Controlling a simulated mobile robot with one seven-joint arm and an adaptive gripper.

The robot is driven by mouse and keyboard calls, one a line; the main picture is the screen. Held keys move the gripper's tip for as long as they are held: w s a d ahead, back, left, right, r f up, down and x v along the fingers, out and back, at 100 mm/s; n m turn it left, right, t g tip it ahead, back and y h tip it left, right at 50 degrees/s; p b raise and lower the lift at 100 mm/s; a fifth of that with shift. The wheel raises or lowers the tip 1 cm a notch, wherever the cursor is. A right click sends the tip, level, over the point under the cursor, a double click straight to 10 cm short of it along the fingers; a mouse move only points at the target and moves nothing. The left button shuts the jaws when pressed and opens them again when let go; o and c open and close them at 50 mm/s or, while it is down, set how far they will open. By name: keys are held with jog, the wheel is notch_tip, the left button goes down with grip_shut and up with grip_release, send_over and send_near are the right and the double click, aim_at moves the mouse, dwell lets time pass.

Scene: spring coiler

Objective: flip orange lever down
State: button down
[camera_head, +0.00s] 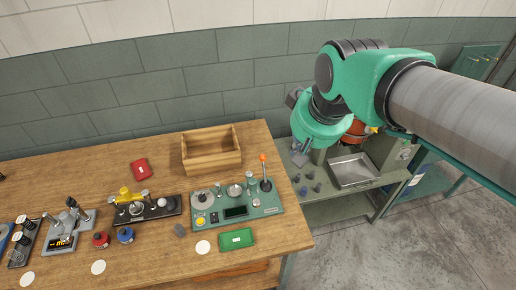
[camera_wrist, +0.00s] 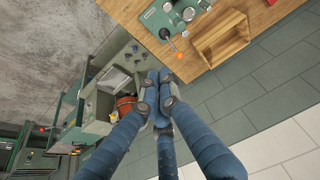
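The orange lever (camera_head: 264,172) has an orange tip on a dark stick and stands roughly upright at the right back of a teal panel device (camera_head: 233,212). In the wrist view, its orange tip (camera_wrist: 185,34) shows near the top, beside the device (camera_wrist: 172,16). My gripper (camera_head: 299,157) hangs off the right end of the wooden table, to the right of the lever and apart from it. In the wrist view, the blue fingers of my gripper (camera_wrist: 158,78) come together at their tips with nothing seen between them.
An open wooden box (camera_head: 211,166) stands behind the device. A yellow-topped device (camera_head: 130,203) stands to the left. Beyond the table's right edge is a lower bench with a metal tray (camera_head: 352,170) and small dark parts.

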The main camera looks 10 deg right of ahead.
jog(key=w+f+g+p, duration=0.1)
jog(key=w+p, duration=0.1)
jog(key=w, duration=0.9)
jog(key=n+g+p, duration=0.1)
send_over(264, 167)
jog(key=s, duration=0.4)
jog(key=s+x, duration=0.1)
jog(key=x, duration=0.4)
jog(key=w+a+f+g+p, duration=0.1)
jog(key=w+f+g+p, duration=0.1)
jog(key=w+f, duration=1.1)
jog(key=shift+w+f+n+g+y, duration=0.3)
jog(key=shift+w+f, duration=0.1)
jog(key=shift+f, duration=1.85)
jog(key=s+f, duration=0.3)
jog(key=f, duration=0.5)
jog(key=shift+s+f, duration=0.35)
